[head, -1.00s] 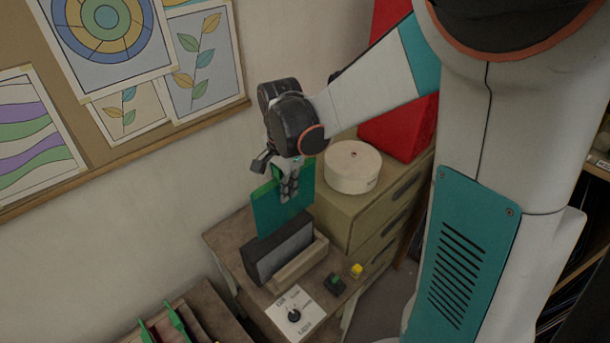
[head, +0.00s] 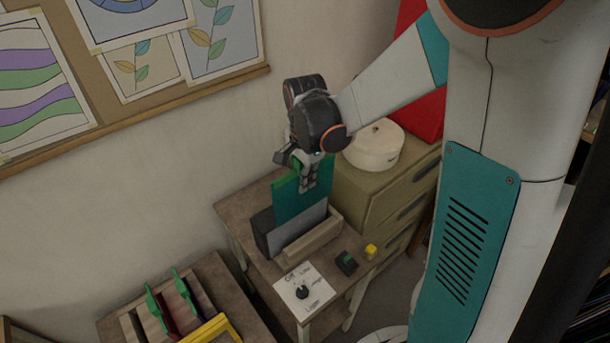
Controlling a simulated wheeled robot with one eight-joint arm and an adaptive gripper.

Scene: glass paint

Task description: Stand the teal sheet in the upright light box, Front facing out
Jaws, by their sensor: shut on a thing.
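The teal sheet (head: 301,205) stands upright in the head view, its lower part at the upright light box (head: 298,234). The box has a pale front panel, a dark side and a wooden ledge in front. The sheet rises above the panel; its bottom edge is hidden behind or within the box, and I cannot tell whether it is seated. My gripper (head: 309,183) is shut on the sheet's upper part, above the box. I cannot read any Front mark on the sheet.
A drawer cabinet (head: 385,193) bears a white round tub (head: 375,146). A rack (head: 163,314) stands at lower left.

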